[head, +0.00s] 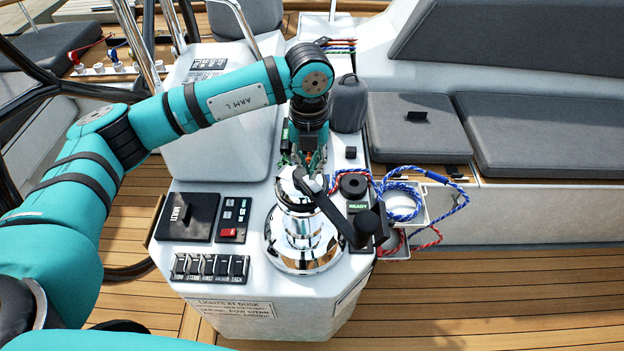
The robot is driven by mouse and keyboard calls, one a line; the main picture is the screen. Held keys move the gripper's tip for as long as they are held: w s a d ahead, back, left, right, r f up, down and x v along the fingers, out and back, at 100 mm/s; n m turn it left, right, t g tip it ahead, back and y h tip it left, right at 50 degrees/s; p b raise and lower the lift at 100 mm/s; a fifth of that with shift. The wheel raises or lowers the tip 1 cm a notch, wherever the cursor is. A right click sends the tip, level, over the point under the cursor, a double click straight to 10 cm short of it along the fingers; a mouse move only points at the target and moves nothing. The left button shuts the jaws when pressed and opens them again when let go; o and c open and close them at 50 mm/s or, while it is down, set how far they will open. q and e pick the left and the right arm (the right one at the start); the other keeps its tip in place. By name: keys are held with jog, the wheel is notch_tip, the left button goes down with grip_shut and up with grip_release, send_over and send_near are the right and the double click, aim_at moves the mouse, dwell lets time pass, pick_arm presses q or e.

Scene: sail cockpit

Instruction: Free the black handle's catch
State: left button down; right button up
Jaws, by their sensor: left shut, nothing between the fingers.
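The black handle (333,212) sits on top of the chrome winch (303,243) on the white console. Its hub is at the winch's centre, and its arm points toward the front right, ending in a black knob. My left gripper (311,170) points down at the back of the winch, right by the handle's hub. It is shut and empty. I cannot tell whether its fingertips touch the hub. I cannot make out the catch itself. My right gripper is not in view.
The console (255,310) carries a black MULTI panel (187,217), a small panel with a red button (230,232) and a row of black switches (211,267). Coiled blue and red ropes (403,203) hang at its right. Grey cushions (418,127) lie farther right.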

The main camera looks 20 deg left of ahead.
pick_arm(q)
jog(key=shift+r+p, duration=0.9)
jog(key=shift+r, duration=1.3)
